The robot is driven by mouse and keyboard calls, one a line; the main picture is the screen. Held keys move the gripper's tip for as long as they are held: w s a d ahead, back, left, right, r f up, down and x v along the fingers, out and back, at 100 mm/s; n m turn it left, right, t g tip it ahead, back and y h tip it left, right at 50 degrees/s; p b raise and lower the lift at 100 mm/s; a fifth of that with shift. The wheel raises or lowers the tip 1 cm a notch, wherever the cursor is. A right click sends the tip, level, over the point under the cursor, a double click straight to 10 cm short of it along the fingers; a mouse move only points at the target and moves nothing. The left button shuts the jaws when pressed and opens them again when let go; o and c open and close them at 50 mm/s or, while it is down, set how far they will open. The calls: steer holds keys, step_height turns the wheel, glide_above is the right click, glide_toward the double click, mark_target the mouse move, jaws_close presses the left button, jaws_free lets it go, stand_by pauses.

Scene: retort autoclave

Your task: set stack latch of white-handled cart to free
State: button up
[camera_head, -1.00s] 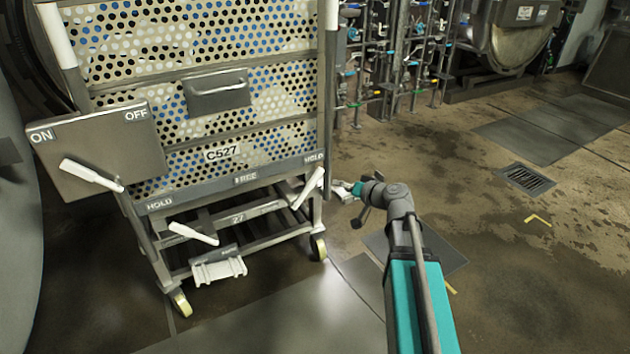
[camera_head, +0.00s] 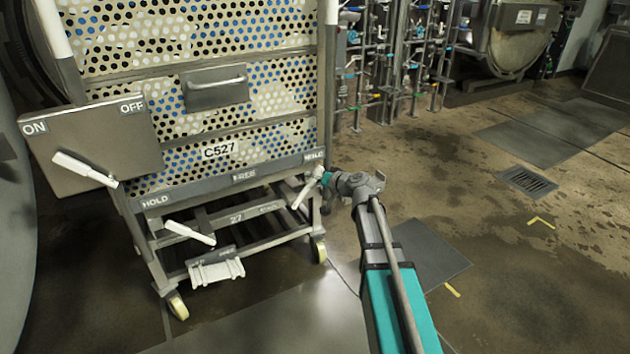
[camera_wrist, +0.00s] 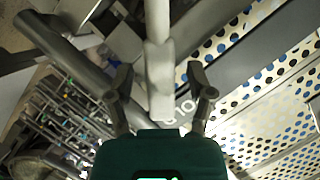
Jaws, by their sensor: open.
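The white-handled cart (camera_head: 205,118) stands at left, with perforated panels showing white and blue contents. A white lever (camera_head: 307,188) hangs tilted below the right HOLD label. A second white lever (camera_head: 190,233) points down and right below the left HOLD label. My gripper (camera_head: 325,180) is beside the right lever. In the wrist view, my open gripper (camera_wrist: 160,74) has a white lever (camera_wrist: 159,60) between its fingers; I cannot tell whether they touch it.
An ON/OFF plate (camera_head: 90,145) with its own white lever (camera_head: 84,170) is on the cart's left. A grey handled box (camera_head: 215,90) is on the panel. A white ribbed pedal (camera_head: 215,272) sits low in front. Pipes (camera_head: 400,65) stand behind; the floor at right is open.

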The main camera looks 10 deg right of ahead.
steer(key=shift+w+a, duration=0.1)
steer(key=shift+w, duration=0.05)
jaws_close()
stand_by(0.4)
stand_by(0.5)
